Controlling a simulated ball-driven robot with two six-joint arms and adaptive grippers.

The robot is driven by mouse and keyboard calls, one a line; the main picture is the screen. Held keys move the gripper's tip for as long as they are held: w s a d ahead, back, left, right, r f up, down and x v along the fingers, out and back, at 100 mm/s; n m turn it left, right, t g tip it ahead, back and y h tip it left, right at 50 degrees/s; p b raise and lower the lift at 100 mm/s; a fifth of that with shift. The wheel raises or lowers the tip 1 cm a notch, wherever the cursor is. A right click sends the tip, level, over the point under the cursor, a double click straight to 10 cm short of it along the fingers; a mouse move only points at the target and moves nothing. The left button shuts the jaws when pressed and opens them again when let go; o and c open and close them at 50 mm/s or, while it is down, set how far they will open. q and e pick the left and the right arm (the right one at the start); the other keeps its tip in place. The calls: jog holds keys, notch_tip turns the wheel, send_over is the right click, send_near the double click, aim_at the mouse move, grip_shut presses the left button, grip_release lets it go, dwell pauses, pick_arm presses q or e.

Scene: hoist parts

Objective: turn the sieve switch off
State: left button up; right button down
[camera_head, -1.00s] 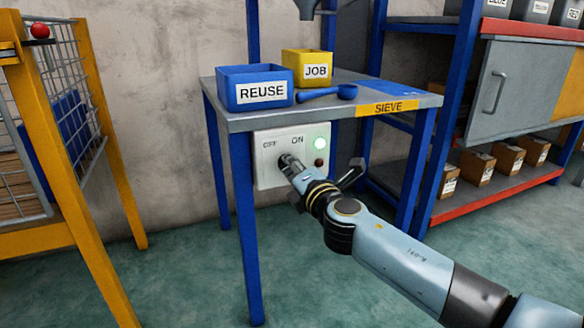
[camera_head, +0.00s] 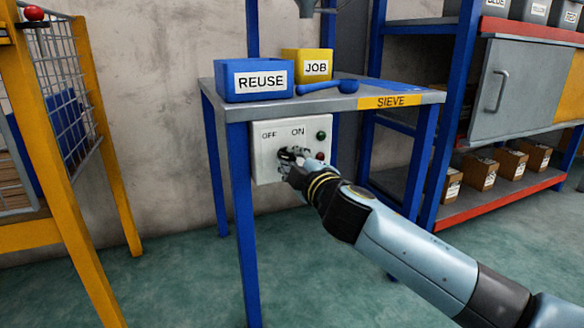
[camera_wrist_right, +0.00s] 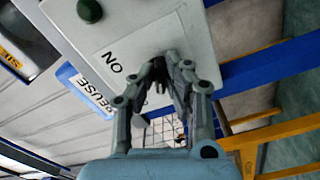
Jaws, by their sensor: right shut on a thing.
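The white sieve switch box (camera_head: 262,160) hangs under the front of the sieve table, marked OFF at left and ON at right. Its green lamp (camera_head: 321,135) is dark; a red lamp (camera_head: 320,156) sits below it. My right gripper (camera_head: 289,160) is at the switch on the box's face, shut on its knob, which the fingers mostly hide. In the right wrist view the fingers (camera_wrist_right: 170,72) close together against the box (camera_wrist_right: 130,42) beside the ON label; the OFF label is not seen there. My left gripper is not in view.
On the sieve table (camera_head: 430,97) stand a blue REUSE bin (camera_head: 226,84), a yellow JOB bin (camera_head: 292,53) and a blue scoop (camera_head: 347,86). A yellow-framed cage (camera_head: 92,130) is at left, a shelf rack (camera_head: 500,200) at right. Floor in front is clear.

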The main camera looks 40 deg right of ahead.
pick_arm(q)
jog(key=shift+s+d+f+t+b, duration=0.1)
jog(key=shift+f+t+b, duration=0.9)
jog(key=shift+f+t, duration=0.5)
pick_arm(e)
jog(key=shift+f+m, duration=0.15)
jog(key=shift+m, duration=1.1)
jog(key=shift+f+m, duration=0.15)
jog(key=shift+m, duration=1.4)
jog(key=c, duration=1.4)
grip_release()
jog(key=shift+r, duration=0.15)
jog(key=shift+s+a, duration=0.1)
jog(key=v, duration=1.1)
jog(key=shift+s+a, duration=0.15)
jog(key=shift+s, duration=0.25)
